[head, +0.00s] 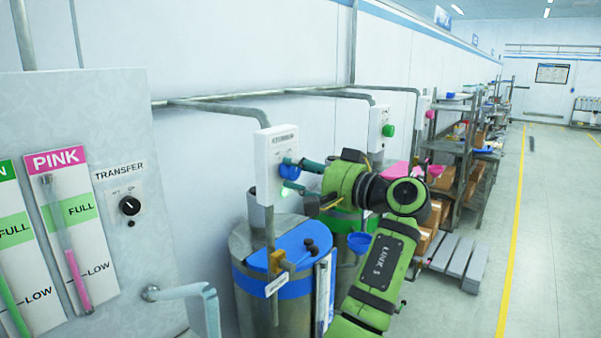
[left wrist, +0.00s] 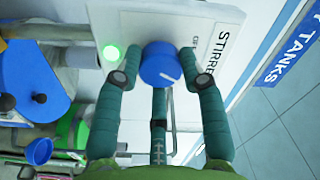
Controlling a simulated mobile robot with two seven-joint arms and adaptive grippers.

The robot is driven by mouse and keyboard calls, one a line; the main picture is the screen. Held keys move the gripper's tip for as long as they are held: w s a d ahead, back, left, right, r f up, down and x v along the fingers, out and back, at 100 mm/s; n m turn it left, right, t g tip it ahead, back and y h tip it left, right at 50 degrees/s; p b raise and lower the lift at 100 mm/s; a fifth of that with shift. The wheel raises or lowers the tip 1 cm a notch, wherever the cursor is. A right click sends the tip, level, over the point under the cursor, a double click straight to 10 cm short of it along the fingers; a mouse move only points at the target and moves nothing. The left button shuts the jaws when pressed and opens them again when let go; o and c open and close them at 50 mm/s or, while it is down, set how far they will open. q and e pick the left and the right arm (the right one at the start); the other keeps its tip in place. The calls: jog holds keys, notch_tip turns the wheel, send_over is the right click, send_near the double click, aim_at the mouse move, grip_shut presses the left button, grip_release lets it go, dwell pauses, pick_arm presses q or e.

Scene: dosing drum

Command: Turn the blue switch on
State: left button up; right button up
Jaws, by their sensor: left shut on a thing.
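The blue switch (head: 289,169) is a round knob on the front of a white control box (head: 276,146) on the wall. In the left wrist view the blue switch (left wrist: 160,64) has a white pointer mark and sits beside the word STIRRER. My left gripper (head: 285,173) is closed around the knob, with teal fingers on both sides of it. A green lamp glows on the box next to the knob, and the lamp also shows in the left wrist view (left wrist: 112,52). My right gripper is in neither view.
A metal drum with a blue lid (head: 300,246) stands below the box. A green knob (head: 388,130) and a pink knob sit on boxes farther along the wall. A transfer panel (head: 128,190) is at left. Shelves stand behind, with clear floor at right.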

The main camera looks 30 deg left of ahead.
pick_arm(q)
jog(key=shift+f, duration=0.35)
jog(key=o, duration=1.1)
jog(key=shift+s+a, duration=0.1)
jog(key=shift+o, duration=0.2)
jog(key=shift+r, duration=0.15)
jog(key=shift+r, duration=0.1)
jog(key=s+d, duration=0.1)
jog(key=d, duration=1.1)
